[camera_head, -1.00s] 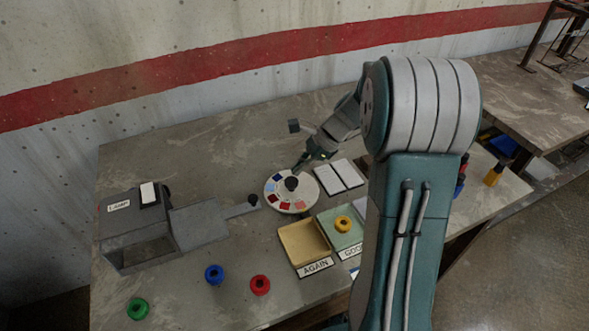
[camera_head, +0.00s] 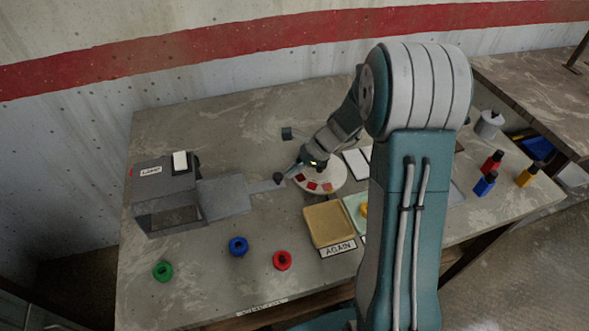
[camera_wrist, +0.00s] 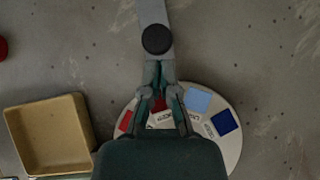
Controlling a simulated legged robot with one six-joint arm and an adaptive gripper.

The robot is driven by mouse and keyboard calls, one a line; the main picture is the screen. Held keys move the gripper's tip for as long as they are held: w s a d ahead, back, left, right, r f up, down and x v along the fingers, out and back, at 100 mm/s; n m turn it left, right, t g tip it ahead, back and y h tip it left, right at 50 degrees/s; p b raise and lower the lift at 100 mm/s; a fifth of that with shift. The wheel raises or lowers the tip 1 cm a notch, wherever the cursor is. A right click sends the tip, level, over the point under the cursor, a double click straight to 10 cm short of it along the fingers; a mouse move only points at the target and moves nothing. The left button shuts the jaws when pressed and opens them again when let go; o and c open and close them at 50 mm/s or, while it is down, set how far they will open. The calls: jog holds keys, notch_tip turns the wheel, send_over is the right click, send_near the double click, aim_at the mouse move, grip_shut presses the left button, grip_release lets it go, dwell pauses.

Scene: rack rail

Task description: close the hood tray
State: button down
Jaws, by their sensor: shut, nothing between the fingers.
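The hood is a grey box (camera_head: 158,178) labelled LAMP at the left of the bench, with an open front. Its flat grey tray (camera_head: 224,195) sticks out to the right, ending in a narrow handle with a dark round knob (camera_head: 278,178). The knob (camera_wrist: 157,39) also shows in the wrist view on the grey handle strip (camera_wrist: 153,12). My gripper (camera_head: 295,171) is shut and empty, just right of the knob in the head view. In the wrist view its fingertips (camera_wrist: 159,66) are just below the knob; I cannot tell whether they touch it.
A round colour-chip disc (camera_head: 322,177) lies under my gripper. A tan AGAIN tray (camera_head: 328,222) stands in front of it. Green (camera_head: 163,271), blue (camera_head: 238,246) and red (camera_head: 282,260) rings lie near the front. Bottles (camera_head: 486,183) stand at the right.

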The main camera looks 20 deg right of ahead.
jog(key=shift+d, duration=0.3)
send_near(233, 193)
jog(key=x, duration=0.4)
jog(key=shift+a+f, duration=0.2)
jog(key=shift+f, duration=0.1)
jog(key=shift+d, duration=0.25)
jog(key=shift+a, duration=0.1)
jog(key=shift+a, duration=0.1)
